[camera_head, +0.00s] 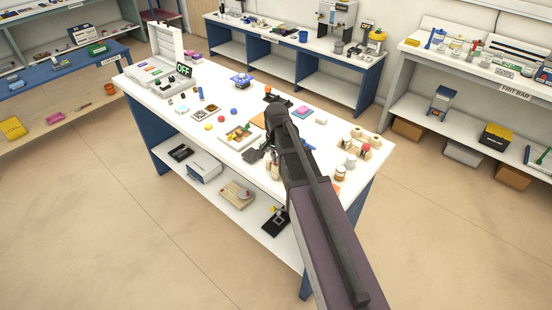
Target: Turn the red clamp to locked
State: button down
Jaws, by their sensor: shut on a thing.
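My arm reaches in from the bottom right over the white worktable (150,88). My gripper (258,154) is small and dark in this view, low over the middle of the table, just right of a small tray (226,140) with coloured pieces. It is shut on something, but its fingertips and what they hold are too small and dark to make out. I cannot pick out the red clamp for certain; it may be hidden by my gripper or arm.
A wooden holder (352,142) with red-topped items and small jars (340,172) stand right of my arm. Small coloured pieces lie around the tray. The floor around the table is clear.

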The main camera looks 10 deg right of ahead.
jog(key=shift+m, duration=0.9)
jog(key=c, duration=0.8)
grip_release()
jog(key=shift+n, duration=0.3)
